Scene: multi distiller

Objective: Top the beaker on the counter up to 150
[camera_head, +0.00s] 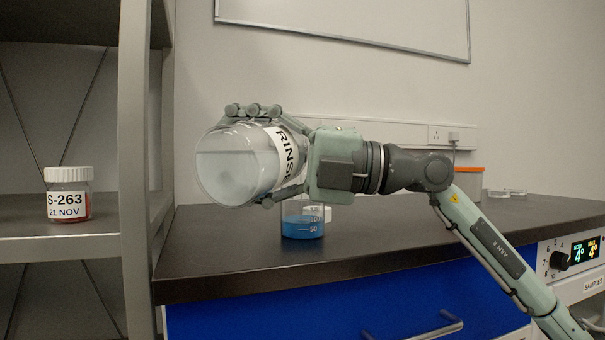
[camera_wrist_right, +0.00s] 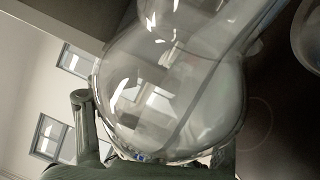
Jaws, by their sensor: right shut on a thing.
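The beaker (camera_head: 302,229) stands upright on the dark counter (camera_head: 400,237), with blue liquid near its printed 50 mark. Its upper part is hidden behind my right gripper (camera_head: 252,155). That gripper is shut on a clear rounded flask (camera_head: 228,172) whose white label shows the letters "RINS". The flask holds pale liquid and is tipped onto its side, its rounded end towards the left. It is above the beaker in the picture; whether its mouth lines up with the beaker is hidden. The flask's clear body also fills the right wrist view (camera_wrist_right: 170,95). My left gripper is out of view.
A white-capped jar (camera_head: 68,196) labelled "S-263" stands on the left shelf. A grey post (camera_head: 134,150) stands left of the counter. An orange-lidded container (camera_head: 467,182) and small clear dishes (camera_head: 502,193) sit at the back right. The counter's front is clear.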

